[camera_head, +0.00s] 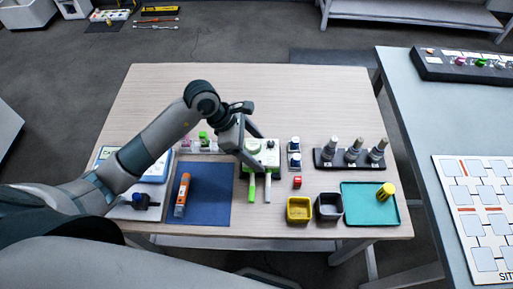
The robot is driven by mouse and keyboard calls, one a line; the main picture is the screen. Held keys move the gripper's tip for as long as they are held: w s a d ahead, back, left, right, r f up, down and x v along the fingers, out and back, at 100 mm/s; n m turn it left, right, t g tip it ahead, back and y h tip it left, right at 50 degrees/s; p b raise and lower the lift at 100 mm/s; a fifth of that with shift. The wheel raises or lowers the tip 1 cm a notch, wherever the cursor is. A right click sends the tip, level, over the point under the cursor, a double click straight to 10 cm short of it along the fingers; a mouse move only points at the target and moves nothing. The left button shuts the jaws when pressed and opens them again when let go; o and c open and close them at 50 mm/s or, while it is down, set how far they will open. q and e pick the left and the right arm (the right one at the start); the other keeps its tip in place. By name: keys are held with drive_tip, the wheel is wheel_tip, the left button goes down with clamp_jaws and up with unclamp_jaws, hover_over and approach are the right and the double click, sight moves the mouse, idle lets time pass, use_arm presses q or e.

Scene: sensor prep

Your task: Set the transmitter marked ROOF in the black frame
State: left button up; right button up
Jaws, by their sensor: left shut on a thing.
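My left gripper (252,150) reaches down from the upper left to a white-and-green device (270,158) near the middle of the table. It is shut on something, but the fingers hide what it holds. A black open box (328,207) stands near the table's front edge, beside a yellow open box (299,210). A black rack (345,163) at the right holds three grey upright pieces with pale tags. I cannot read any marking, so I cannot tell which thing is the transmitter marked ROOF. My right gripper is not in view.
An orange tube (183,194) lies on a blue mat (214,195). A teal tray (365,214) holds a yellow cylinder (386,190). A small red cube (297,182) sits behind the boxes. The back of the wooden table (310,95) is clear. A grey table stands at the right.

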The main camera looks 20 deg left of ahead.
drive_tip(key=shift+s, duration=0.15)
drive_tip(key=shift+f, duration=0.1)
use_arm(q)
drive_tip(key=shift+f+b, duration=0.15)
drive_tip(key=shift+b, duration=0.25)
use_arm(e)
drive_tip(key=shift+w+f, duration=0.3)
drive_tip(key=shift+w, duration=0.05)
